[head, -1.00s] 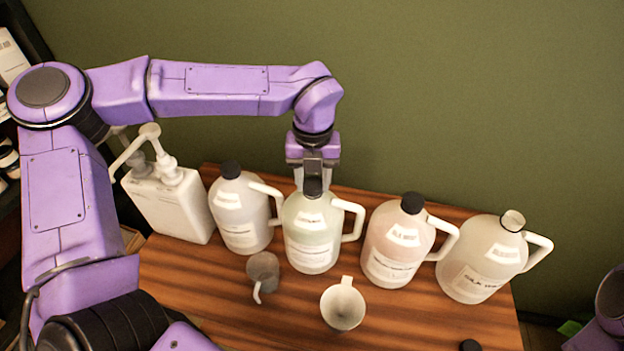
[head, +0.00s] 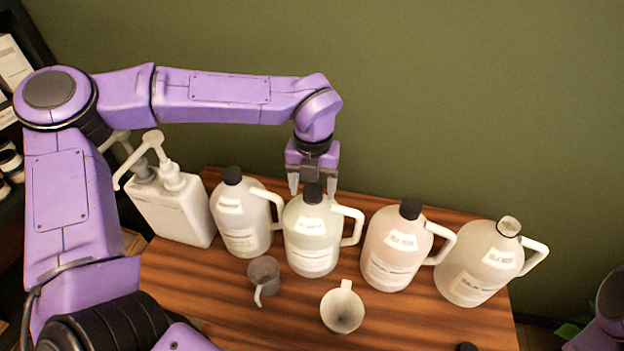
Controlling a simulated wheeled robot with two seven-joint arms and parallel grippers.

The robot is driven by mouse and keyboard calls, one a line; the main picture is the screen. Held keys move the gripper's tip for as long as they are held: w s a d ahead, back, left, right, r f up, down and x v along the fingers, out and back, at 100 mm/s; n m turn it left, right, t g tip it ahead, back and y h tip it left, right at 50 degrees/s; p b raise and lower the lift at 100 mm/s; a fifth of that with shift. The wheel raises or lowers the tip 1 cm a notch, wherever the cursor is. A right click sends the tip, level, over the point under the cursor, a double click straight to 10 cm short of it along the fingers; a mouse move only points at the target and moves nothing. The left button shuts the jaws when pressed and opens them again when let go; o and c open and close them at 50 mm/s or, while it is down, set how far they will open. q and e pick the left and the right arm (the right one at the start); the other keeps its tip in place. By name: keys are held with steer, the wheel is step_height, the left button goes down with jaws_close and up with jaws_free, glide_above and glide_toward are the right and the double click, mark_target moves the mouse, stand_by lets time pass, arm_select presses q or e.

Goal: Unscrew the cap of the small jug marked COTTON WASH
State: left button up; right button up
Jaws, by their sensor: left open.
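Several translucent jugs with handles stand in a row on the table. The middle, pale greenish jug (head: 311,232) is upright with its black cap (head: 313,193) on its neck. Its label is too small to read, so I cannot tell which jug is marked COTTON WASH. My left gripper (head: 313,186) points down at this cap, open, with one finger on each side of it. I cannot tell whether a finger touches the cap. The left jug (head: 241,217) and the pinkish jug (head: 395,247) also have black caps. My right gripper is out of view.
The rightmost jug (head: 480,264) has no black cap. A dark cap (head: 467,347) lies near the bottom edge. A grey cup (head: 264,275) and a white cup (head: 342,311) sit in front of the jugs on the wooden table (head: 240,325).

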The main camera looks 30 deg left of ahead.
arm_select(q)
steer(key=shift+r+m+p, duration=0.15)
steer(key=shift+m+p, duration=2.55)
steer(key=shift+m, duration=0.2)
steer(key=m, duration=0.3)
steer(key=shift+f, duration=0.2)
steer(key=m, duration=0.4)
steer(key=c, duration=1.2)
steer(key=shift+o, duration=0.2)
